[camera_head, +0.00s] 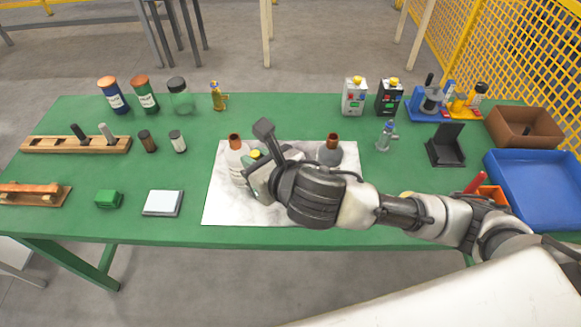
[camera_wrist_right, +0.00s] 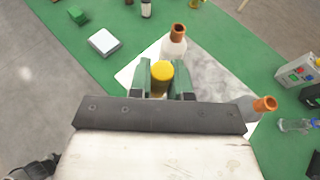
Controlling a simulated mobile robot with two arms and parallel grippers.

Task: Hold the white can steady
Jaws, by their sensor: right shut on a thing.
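A white can (camera_head: 237,160) with a copper-coloured neck stands upright on the white marbled mat (camera_head: 225,208). It also shows in the right wrist view (camera_wrist_right: 173,50), just beyond my fingertips. My right gripper (camera_head: 256,168) is low over the mat, close beside the can. In the wrist view the right gripper (camera_wrist_right: 163,78) is shut with its green fingers on either side of a yellow-capped thing (camera_wrist_right: 161,73). The body of that thing is mostly hidden. I cannot tell whether it touches the white can. My left gripper is not in view.
A grey can (camera_head: 331,151) with a copper neck stands at the mat's right. White and black yellow-capped containers (camera_head: 355,97) stand at the back. A blue tray (camera_head: 540,188) and brown box (camera_head: 525,128) are at the right. A white pad (camera_head: 162,203) and green block (camera_head: 108,199) lie left.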

